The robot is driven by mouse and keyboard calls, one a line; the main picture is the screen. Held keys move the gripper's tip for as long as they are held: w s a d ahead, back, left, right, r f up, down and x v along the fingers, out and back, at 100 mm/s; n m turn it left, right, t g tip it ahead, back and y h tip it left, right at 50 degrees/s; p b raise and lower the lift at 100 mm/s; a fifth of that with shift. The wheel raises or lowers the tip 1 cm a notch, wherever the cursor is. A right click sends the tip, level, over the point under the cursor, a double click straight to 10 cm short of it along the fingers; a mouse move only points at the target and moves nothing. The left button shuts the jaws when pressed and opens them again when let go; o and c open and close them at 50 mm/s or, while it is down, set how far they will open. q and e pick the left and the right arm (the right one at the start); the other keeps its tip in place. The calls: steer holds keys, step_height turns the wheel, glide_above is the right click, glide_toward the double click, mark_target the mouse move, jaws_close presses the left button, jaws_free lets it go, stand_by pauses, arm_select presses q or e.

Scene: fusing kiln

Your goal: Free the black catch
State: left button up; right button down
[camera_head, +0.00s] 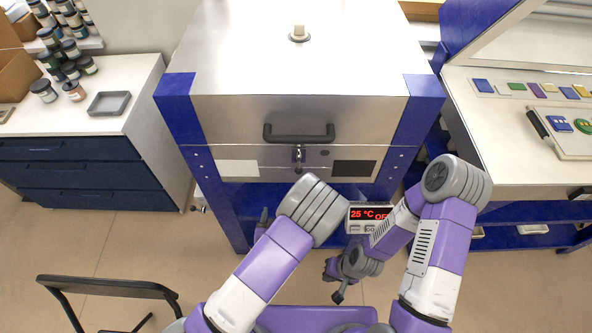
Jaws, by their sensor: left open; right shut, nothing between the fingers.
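The black catch (299,154) sits on the front of the kiln (315,110), at the seam just below the dark lid handle (297,133). It looks upright and fastened across the seam, though it is too small to be sure. My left gripper (263,217) is below and left of the catch, apart from it, mostly hidden behind my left forearm; it is open. My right gripper (336,283) hangs low in front of the kiln, below the controller, shut and empty. Neither gripper touches the catch.
A controller (370,214) reading 25 °C OFF stands below the kiln front. A drawer cabinet (91,125) with jars and a grey tray (109,103) is at left. A workbench (490,135) with glass pieces is at right. A black chair (105,287) stands at lower left.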

mark_target(299, 163)
arm_select(q)
steer(key=w+d+r+m+t+h, duration=0.1)
steer(key=d+r+m+t+h, duration=0.3)
steer(key=r, duration=0.6)
steer(key=w+d+n+b, duration=0.1)
steer(key=w+d+b, duration=0.1)
steer(key=w+b, duration=0.5)
steer(key=shift+w+d+y+b, duration=0.35)
steer(key=shift+y+b, duration=0.05)
steer(key=shift+b, duration=0.25)
steer(key=shift+f, duration=0.1)
steer(key=shift+c, duration=0.4)
jaws_close()
